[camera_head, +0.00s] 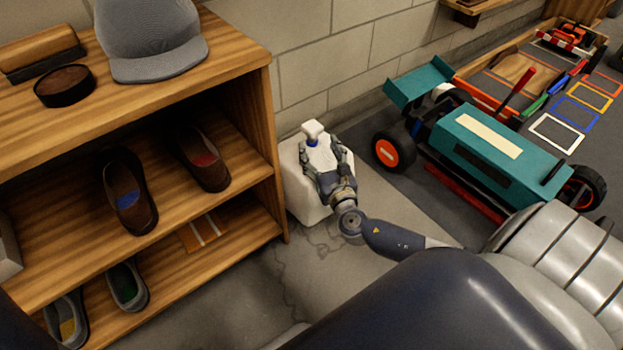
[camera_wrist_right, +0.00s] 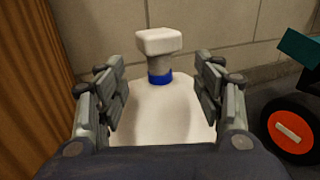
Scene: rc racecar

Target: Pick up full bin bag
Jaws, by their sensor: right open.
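The full bin bag (camera_head: 302,185) is a white, bulky bag with a blue band at its neck and a white knotted top. It stands upright on the floor against the wall, beside the shelf. My right gripper (camera_head: 325,160) is over it and hides part of its front. In the right wrist view the bag (camera_wrist_right: 165,110) sits between the two open fingers of my right gripper (camera_wrist_right: 162,78), with the neck and blue band just beyond the fingertips. I cannot tell whether the fingers touch the bag. My left gripper is not in view.
A wooden shelf (camera_head: 262,130) with shoes and a grey cap (camera_head: 150,40) stands close left of the bag. A large teal racecar (camera_head: 480,150) with orange-hubbed wheels is to the right. A block wall (camera_head: 325,60) is behind. Some floor is clear in front.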

